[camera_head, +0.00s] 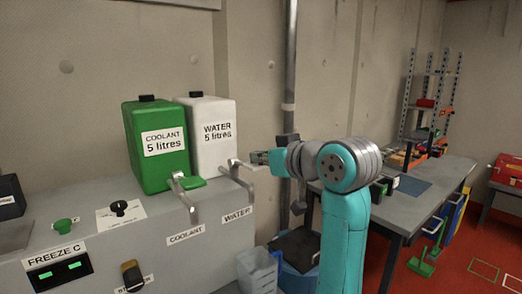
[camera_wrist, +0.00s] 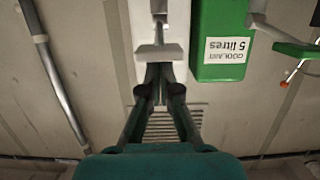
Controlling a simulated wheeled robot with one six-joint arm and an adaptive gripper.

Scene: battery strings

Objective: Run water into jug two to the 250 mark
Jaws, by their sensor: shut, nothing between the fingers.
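The white water tank (camera_head: 212,135), marked 5 litres, stands on the grey bench, with its grey tap (camera_head: 243,185) at the front. In the wrist view, the tap's pale lever (camera_wrist: 158,53) lies right at my fingertips. My gripper (camera_head: 259,157) is shut with nothing in it, beside the water tap; it also shows in the wrist view (camera_wrist: 160,72). I cannot tell whether it touches the lever. A clear, pale container (camera_head: 257,272) stands low by the bench under the tap side. No number or 250 mark is readable on it, and I see no water flow.
The green coolant tank (camera_head: 156,145) with its green-levered tap (camera_head: 187,190) stands left of the water tank. Knobs and a FREEZE C panel (camera_head: 58,266) are on the bench. A grey pipe (camera_head: 290,70) runs up the wall. A work table (camera_head: 440,185) stands right of my arm.

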